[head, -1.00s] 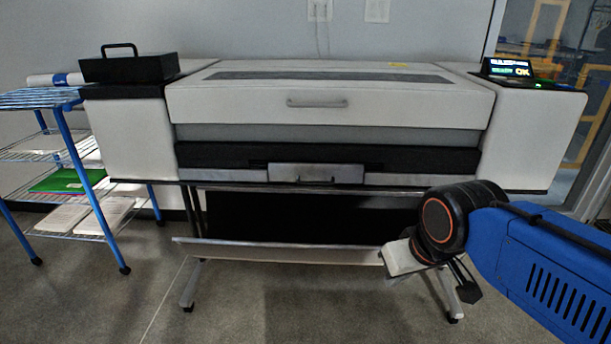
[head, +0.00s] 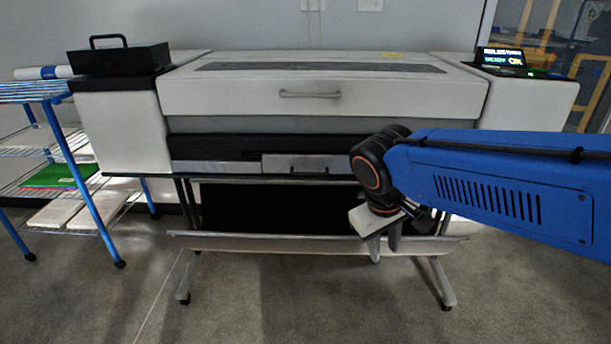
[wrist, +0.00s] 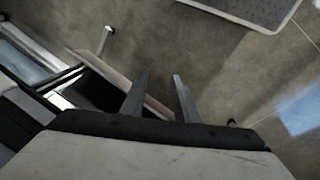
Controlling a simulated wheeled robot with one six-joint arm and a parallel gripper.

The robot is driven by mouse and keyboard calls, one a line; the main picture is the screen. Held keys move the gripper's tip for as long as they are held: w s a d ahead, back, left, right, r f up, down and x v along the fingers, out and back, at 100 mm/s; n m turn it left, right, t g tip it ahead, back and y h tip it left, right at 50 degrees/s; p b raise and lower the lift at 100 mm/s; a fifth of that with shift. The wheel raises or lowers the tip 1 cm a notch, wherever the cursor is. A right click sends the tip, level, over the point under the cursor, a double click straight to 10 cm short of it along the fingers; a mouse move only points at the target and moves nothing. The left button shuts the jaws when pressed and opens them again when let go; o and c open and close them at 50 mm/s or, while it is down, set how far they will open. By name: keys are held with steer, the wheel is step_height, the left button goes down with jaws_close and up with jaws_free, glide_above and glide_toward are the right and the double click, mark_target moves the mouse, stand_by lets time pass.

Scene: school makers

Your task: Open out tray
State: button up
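A wide white large-format printer (head: 320,97) fills the middle of the head view. Low on its stand, a pale front bar (head: 290,242) edges a dark catch tray (head: 270,208); I take this as the out tray, though I cannot be sure. A grey panel (head: 309,163) with a small recessed grip sits in the slot above it. My gripper (head: 384,252) points down in front of the bar's right part. In the wrist view my gripper's two fingers (wrist: 161,75) are apart with nothing between them, and the pale bar (wrist: 118,82) shows behind the left finger.
A blue-legged wire rack (head: 75,185) with papers stands at the left. A black box with a handle (head: 118,60) sits on the printer's left end. A lit display (head: 502,57) is on its right end. The floor (head: 290,310) in front is clear.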

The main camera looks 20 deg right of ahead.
steer(key=w+a+r+n+g+h, duration=0.15)
steer(key=w+h, duration=0.25)
steer(key=w, duration=0.4)
steer(key=n+t+h, duration=0.4)
steer(key=t+h, duration=0.3)
steer(key=h, duration=0.1)
glide_toward(308, 174)
steer(key=x, duration=0.9)
steer(key=shift+c, duration=0.3)
jaws_close()
